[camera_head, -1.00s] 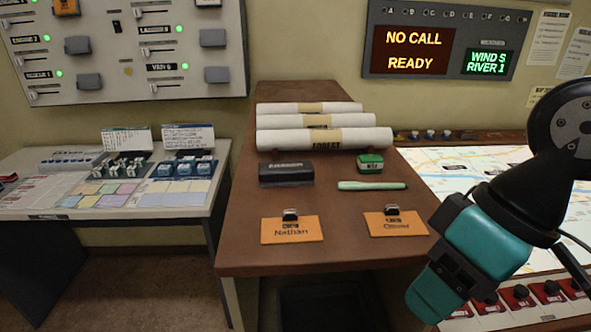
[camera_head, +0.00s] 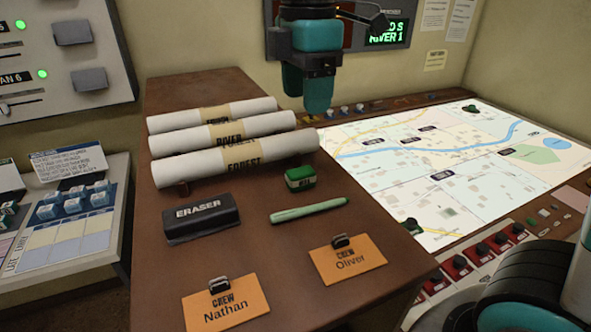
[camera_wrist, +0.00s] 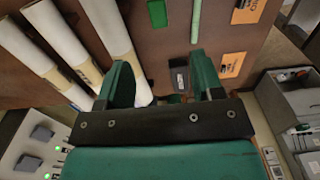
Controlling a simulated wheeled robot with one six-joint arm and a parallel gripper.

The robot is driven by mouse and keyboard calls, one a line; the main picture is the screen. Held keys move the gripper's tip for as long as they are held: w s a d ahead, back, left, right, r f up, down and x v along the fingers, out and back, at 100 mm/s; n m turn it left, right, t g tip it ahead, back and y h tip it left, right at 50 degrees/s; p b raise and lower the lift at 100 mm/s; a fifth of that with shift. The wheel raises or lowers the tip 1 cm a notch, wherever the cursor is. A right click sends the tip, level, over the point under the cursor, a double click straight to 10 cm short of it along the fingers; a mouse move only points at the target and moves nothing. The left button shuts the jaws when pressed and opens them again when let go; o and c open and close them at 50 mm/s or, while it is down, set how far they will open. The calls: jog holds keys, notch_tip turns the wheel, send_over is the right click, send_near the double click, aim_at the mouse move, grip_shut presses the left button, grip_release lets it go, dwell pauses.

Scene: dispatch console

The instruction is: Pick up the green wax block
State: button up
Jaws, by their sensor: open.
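In the wrist view, the green block (camera_wrist: 157,13) shows at the top edge, beyond my fingers. My gripper (camera_head: 318,110) is teal and black, above the back part of the desk, apart from the block. In the wrist view, my gripper (camera_wrist: 163,76) has its two green fingers spread, with nothing held between them.
Three paper rolls (camera_head: 222,152) lie left of the block. A black eraser (camera_head: 202,218) and two orange crew cards, Nathan (camera_head: 226,306) and Oliver (camera_head: 348,262), lie nearer the front. A lit map table (camera_head: 440,165) with red switches is at right.

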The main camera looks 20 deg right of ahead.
jog(key=p, duration=0.2)
send_over(304, 171)
jog(key=f, duration=0.9)
jog(key=shift+s+d+f, duration=0.1)
jog(key=shift+s+d, duration=0.05)
jog(key=shift+d, duration=0.05)
jog(key=shift+w+a+f+p, duration=0.1)
jog(key=shift+f+p, duration=0.3)
jog(key=shift+f, duration=1)
jog(key=shift+w+a+f+p, duration=0.1)
jog(key=shift+f+p, duration=0.25)
jog(key=shift+f, duration=1)
jog(key=c, duration=1.1)
jog(key=shift+r, duration=0.1)
notch_tip(304, 171, up, 20)
jog(key=b, duration=0.2)
jog(key=shift+b, duration=0.4)
jog(key=o, duration=0.3)
jog(key=shift+c, duration=0.7)
